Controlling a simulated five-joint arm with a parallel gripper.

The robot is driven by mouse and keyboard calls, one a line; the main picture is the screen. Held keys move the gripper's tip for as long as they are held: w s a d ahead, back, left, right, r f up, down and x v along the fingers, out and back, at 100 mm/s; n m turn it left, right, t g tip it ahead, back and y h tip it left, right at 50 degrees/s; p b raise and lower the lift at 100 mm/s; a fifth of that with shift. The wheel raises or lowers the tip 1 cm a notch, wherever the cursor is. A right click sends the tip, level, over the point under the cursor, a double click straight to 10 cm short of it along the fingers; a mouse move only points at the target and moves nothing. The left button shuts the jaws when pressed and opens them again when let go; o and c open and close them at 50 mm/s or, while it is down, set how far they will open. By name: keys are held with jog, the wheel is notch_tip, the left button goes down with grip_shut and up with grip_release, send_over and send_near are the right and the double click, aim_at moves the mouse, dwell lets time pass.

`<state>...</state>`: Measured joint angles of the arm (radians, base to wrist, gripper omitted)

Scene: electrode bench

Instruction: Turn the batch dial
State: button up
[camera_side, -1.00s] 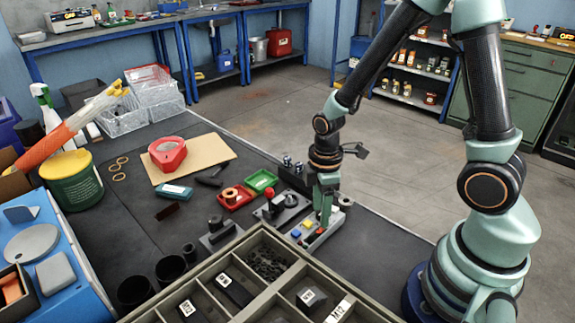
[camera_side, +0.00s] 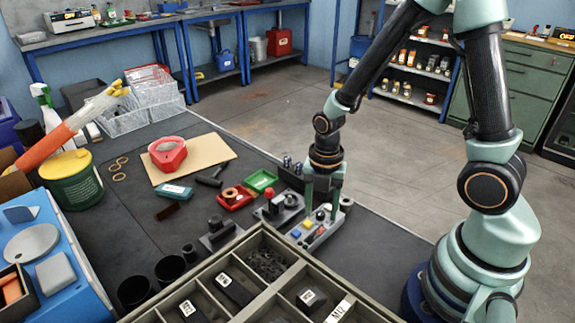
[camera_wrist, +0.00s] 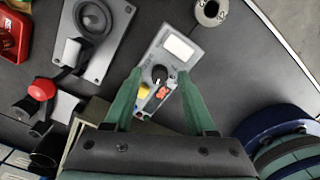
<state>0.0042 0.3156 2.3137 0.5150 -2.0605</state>
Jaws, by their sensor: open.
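A grey control panel (camera_side: 310,243) stands near the right edge of the bench in the side view. In the wrist view the panel (camera_wrist: 152,50) shows a pale screen, a black dial (camera_wrist: 159,74) with a light pointer mark, and coloured buttons. My gripper (camera_side: 321,207) points down over the panel, its green fingers apart. In the wrist view my gripper (camera_wrist: 160,71) is open and empty, with one finger to each side of the dial. Contact with the dial cannot be told. The fingers hide parts of the panel's sides.
A red-knobbed device (camera_side: 269,193) stands left of the panel. A grey ring (camera_wrist: 210,11) lies close by on the right. A compartmented tray (camera_side: 230,257) is in front, red (camera_side: 235,201) and green (camera_side: 262,180) trays behind. The bench edge is close on the right.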

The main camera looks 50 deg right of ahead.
notch_tip(320, 180, up, 12)
notch_tip(320, 180, up, 5)
jog(key=m+t, duration=0.3)
jog(key=m, duration=0.9)
send_over(320, 213)
jog(key=s, duration=0.1)
notch_tip(320, 213, up, 4)
jog(key=s+m+t, duration=0.2)
jog(key=m+t, duration=0.1)
jog(key=m, duration=0.8)
jog(key=w+a+r+m+g, duration=0.2)
jog(key=w+m, duration=0.3)
jog(key=w, duration=0.1)
jog(key=w+a+r+m+g, duration=0.1)
jog(key=w+r+m, duration=0.1)
jog(key=w+m, duration=0.4)
jog(key=w+a+f+m+g, duration=0.1)
jog(key=w+a+f+m, duration=0.1)
jog(key=w, duration=0.3)
jog(key=w+a+f+m+g, duration=0.1)
jog(key=w+a+f+m, duration=0.1)
jog(key=w+m, duration=0.3)
jog(key=shift+w+f, duration=0.2)
jog(key=shift+f, duration=0.5)
